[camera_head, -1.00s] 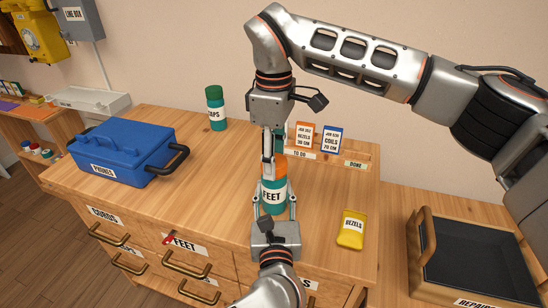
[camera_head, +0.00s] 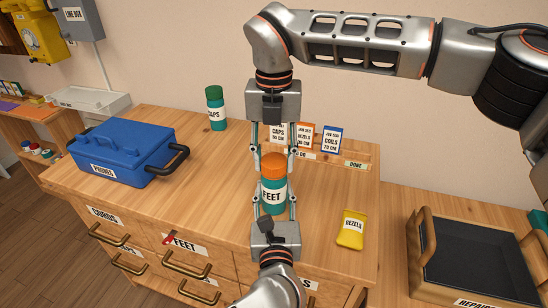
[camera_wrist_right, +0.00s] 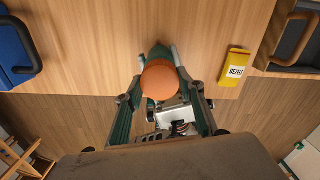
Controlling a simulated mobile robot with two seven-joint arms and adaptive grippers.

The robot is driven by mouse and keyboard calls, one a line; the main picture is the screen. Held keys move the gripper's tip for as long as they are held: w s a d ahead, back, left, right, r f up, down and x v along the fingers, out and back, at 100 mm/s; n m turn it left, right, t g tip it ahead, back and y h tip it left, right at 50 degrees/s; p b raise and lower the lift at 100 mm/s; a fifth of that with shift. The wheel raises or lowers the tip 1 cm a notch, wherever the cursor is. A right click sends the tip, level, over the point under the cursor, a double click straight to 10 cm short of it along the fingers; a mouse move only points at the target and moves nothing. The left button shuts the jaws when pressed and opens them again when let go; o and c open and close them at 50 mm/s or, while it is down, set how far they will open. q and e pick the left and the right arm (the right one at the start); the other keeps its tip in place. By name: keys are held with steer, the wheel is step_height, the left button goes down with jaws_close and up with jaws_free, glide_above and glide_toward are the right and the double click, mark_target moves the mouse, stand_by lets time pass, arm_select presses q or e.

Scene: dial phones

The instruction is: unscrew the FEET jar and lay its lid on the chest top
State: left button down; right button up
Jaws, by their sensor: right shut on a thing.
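The FEET jar (camera_head: 272,197), teal with a white label, stands upright on the wooden chest top (camera_head: 215,170). Its orange lid (camera_head: 273,166) sits on the jar's mouth; I see no clear gap below it. My right gripper (camera_head: 273,157) points down from above, shut on the lid with a finger at each side. In the right wrist view the lid (camera_wrist_right: 160,80) shows from above between its fingers, hiding most of the jar. My left gripper (camera_head: 273,203) comes from the front edge, its fingers along both sides of the jar body; it looks shut on it.
A blue PHONES case (camera_head: 125,150) and a CAPS jar (camera_head: 216,108) stand to the left. Several cards (camera_head: 304,138) stand in a rack behind. A yellow BEZELS packet (camera_head: 351,230) lies on the right. Bare wood lies between them. A dark REPAIRED tray (camera_head: 475,262) is at far right.

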steer(key=n, duration=0.5)
steer(key=shift+n, duration=0.3)
steer(key=n, duration=1.6)
steer(key=shift+n, duration=0.4)
steer(key=shift+c, duration=0.2)
steer(key=shift+s, duration=0.1)
steer(key=shift+r, duration=0.15)
steer(key=shift+r, duration=0.9)
steer(key=shift+r, duration=0.15)
